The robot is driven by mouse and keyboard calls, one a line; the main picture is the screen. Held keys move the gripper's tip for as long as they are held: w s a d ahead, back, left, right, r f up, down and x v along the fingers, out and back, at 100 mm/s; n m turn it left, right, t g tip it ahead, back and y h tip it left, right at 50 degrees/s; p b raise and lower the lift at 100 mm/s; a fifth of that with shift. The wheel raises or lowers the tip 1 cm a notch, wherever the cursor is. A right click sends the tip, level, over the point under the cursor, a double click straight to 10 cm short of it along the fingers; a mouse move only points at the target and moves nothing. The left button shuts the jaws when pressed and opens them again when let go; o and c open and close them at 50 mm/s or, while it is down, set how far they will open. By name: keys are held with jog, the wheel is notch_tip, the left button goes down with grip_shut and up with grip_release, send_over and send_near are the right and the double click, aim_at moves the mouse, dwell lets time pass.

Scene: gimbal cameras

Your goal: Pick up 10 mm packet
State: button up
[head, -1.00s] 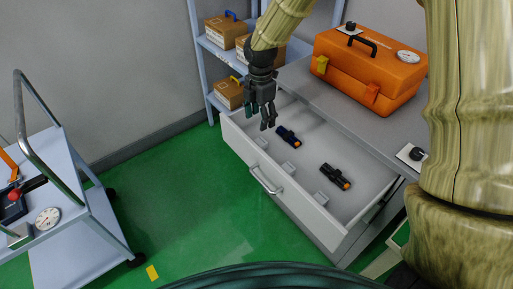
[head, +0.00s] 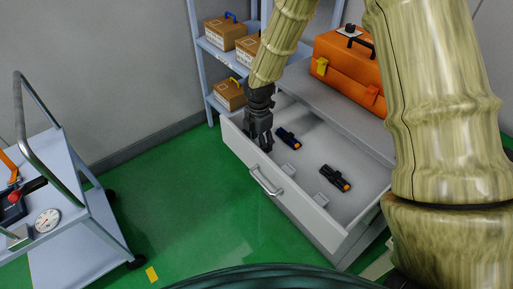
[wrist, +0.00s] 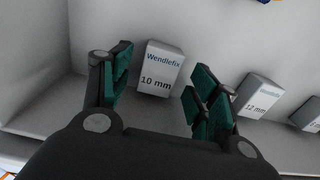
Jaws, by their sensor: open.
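The 10 mm packet (wrist: 160,69) is a small grey-white box labelled "Wendlefix 10 mm" in the wrist view. It stands in the open drawer (head: 335,225), between and just beyond the open fingers of my gripper (wrist: 157,92). The fingers have green pads, and nothing is held between them. In the head view my gripper (head: 262,146) points down into the drawer's left end and hides the 10 mm packet. A 12 mm packet (wrist: 258,96) stands to its right in the wrist view.
Another packet (wrist: 307,114) is partly cut off at the right. Two dark tools, a left one (head: 286,138) and a right one (head: 335,177), lie in the drawer. An orange case (head: 345,70) sits on the cabinet top. A cart (head: 60,205) stands at left.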

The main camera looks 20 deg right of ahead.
jog(key=shift+f, duration=0.35)
jog(key=c, duration=1.1)
jog(key=shift+r, duration=0.1)
